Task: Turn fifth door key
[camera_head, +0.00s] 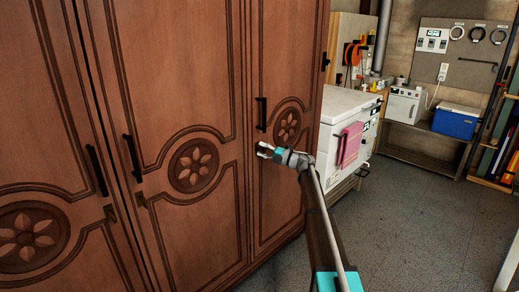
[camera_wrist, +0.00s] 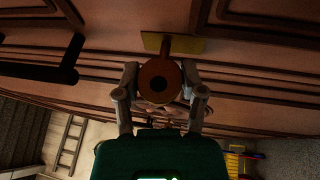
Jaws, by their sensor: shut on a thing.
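My gripper (camera_head: 262,150) is at the edge of the rightmost wardrobe door (camera_head: 287,75), below its black handle (camera_head: 261,113). In the wrist view, a brown key (camera_wrist: 160,78) with a round, holed head stands in a brass lock plate (camera_wrist: 186,46) on the wood. The fingers of my gripper (camera_wrist: 160,92) are on either side of the key head and shut on it. The key's shaft meets the plate. In the head view the key and this plate are hidden or too small to make out.
More carved doors with black handles (camera_head: 132,158) and brass plates (camera_head: 141,199) stand to the left. A white chest (camera_head: 345,105) with a pink cloth (camera_head: 349,144) is right of the wardrobe. A blue cooler (camera_head: 456,121) sits farther back. The grey floor (camera_head: 415,215) at right is clear.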

